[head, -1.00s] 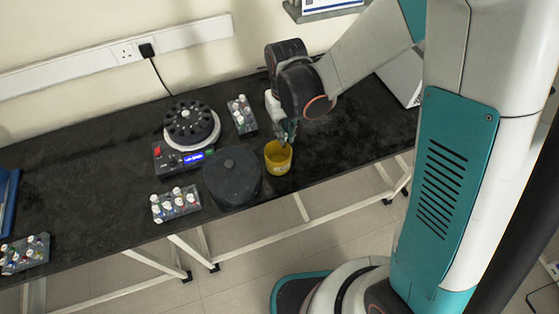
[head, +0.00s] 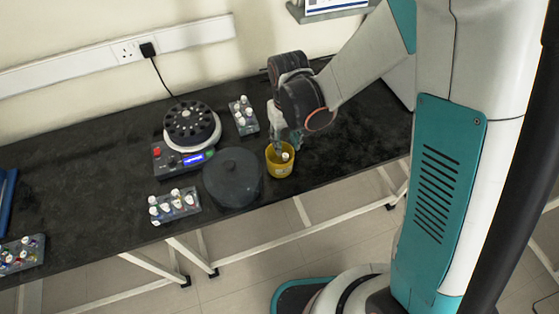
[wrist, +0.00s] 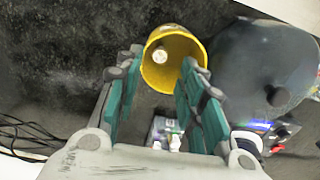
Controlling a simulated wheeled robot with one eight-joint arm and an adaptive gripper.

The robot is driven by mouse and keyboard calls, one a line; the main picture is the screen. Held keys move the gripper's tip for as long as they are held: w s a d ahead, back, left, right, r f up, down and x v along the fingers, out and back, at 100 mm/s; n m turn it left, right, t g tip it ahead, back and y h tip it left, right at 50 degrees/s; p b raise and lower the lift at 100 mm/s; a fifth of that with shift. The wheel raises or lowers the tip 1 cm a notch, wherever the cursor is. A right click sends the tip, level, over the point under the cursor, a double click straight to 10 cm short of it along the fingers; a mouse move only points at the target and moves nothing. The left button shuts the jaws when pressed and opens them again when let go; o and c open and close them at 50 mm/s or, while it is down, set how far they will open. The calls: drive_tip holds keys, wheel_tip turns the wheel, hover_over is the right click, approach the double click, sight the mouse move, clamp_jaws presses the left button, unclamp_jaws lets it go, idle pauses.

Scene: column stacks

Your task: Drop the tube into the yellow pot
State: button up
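The yellow pot (head: 280,168) stands on the dark bench near its front edge, right of the round dark lid. It also shows in the wrist view (wrist: 181,78), with its mouth facing the camera. The tube (head: 285,156) is inside the pot, with its white cap showing; the cap also shows in the wrist view (wrist: 160,55). The tube's body is mostly hidden. My gripper (head: 288,138) is just above and behind the pot.
The dark lid (head: 232,178) lies close left of the pot. A centrifuge with a black rotor (head: 191,122) stands behind it. Tube racks stand behind (head: 243,115), at the front (head: 174,206) and far left (head: 20,255). The bench right of the pot is clear.

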wheel_tip(320, 180, up, 12)
drive_tip(key=shift+s, duration=0.15)
idle(0.5)
drive_tip(key=shift+d, duration=0.1)
drive_tip(key=s+d+r+m+t, duration=0.1)
drive_tip(key=s+d+r+t, duration=0.2)
drive_tip(key=s+d, duration=0.3)
drive_tip(key=s+d+r+m+t+b, duration=0.1)
drive_tip(key=s+d+r+t, duration=0.3)
drive_tip(key=d, duration=0.4)
drive_tip(key=shift+s+r+m, duration=0.8)
drive_tip(key=shift+s, duration=0.55)
